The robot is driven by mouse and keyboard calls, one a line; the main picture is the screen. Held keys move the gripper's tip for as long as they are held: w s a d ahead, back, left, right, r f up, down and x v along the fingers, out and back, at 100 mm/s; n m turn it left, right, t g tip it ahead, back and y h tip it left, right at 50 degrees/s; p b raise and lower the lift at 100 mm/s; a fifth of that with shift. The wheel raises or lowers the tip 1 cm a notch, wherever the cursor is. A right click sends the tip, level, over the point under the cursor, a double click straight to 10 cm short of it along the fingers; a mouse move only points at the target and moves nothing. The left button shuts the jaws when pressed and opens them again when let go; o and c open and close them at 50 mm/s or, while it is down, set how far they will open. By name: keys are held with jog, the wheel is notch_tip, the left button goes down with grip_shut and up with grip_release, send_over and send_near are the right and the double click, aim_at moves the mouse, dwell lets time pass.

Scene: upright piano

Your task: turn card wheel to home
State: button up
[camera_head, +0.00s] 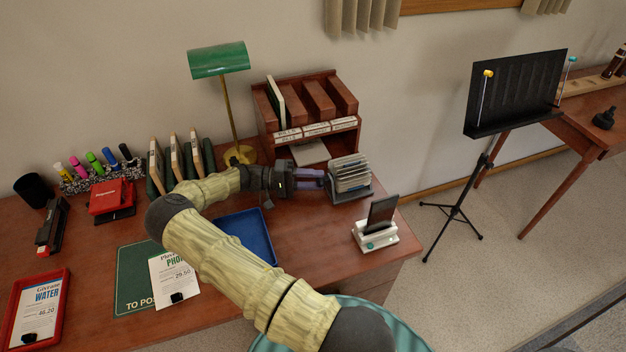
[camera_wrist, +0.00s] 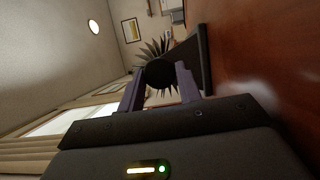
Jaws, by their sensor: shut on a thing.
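The card wheel (camera_head: 349,174) is a rotary card file with a fan of pale cards on a dark stand at the right side of the desk. My gripper (camera_head: 326,179) reaches it from the left. In the wrist view the card wheel (camera_wrist: 154,52) shows its dark cards fanned out around a round black knob (camera_wrist: 160,74). My gripper's purple fingers (camera_wrist: 159,88) are on either side of the knob and shut on it. The home mark on the wheel cannot be made out.
A wooden organizer (camera_head: 262,128) with slots stands behind the wheel. A white phone dock (camera_head: 374,236) is in front of it. A green lamp (camera_head: 218,60) and a blue tray (camera_head: 262,228) are to the left. A black music stand (camera_head: 515,92) stands off the desk at the right.

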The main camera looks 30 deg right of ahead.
jog(key=o, duration=0.9)
jog(key=shift+o, duration=0.2)
